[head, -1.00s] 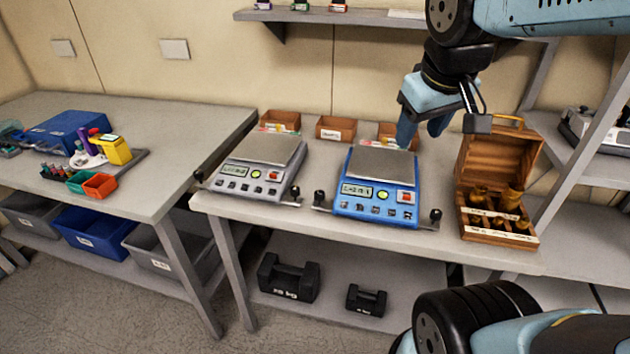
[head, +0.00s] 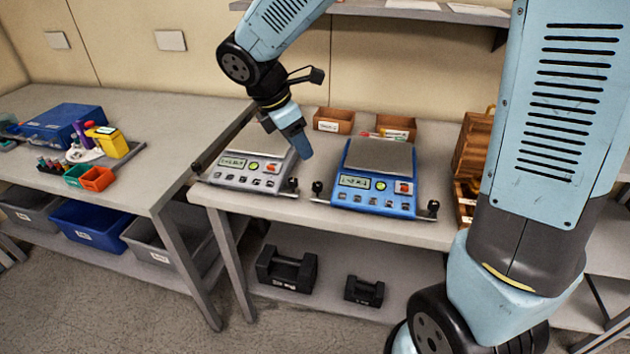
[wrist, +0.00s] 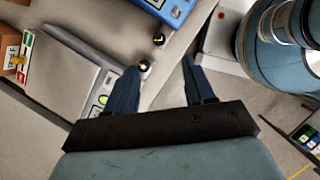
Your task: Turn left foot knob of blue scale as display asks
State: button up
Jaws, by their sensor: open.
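The blue scale (head: 352,195) stands on the bench with a grey pan, a small display (head: 354,181) too small to read, and black foot knobs at its front corners. Its left foot knob (head: 317,187) sits beside the grey scale's right knob (head: 293,184). My gripper (head: 302,152) is open and empty, pointing down above the grey scale's right side, up and left of the blue scale's left knob. In the wrist view, the blue scale's edge (wrist: 172,8) and left knob (wrist: 158,39) lie beyond the open fingers (wrist: 160,80); the grey scale's knob (wrist: 144,66) is close to the left finger.
The grey scale (head: 235,182) stands close on the left. Small brown bins (head: 333,121) stand behind, and a wooden case (head: 472,145) is partly hidden by my arm on the right. Black weights (head: 287,268) lie on the lower shelf. Floor shows in front of the bench.

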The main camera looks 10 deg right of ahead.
aim_at(317, 184)
jog(key=shift+n, duration=0.3)
jog(key=x, duration=1.4)
jog(key=shift+w+a+f, duration=0.1)
jog(key=shift+a+f, duration=0.05)
jog(key=shift+a, duration=0.2)
jog(key=shift+c, duration=0.3)
grip_shut()
jog(key=shift+w+m, duration=0.1)
jog(key=shift+m, duration=0.4)
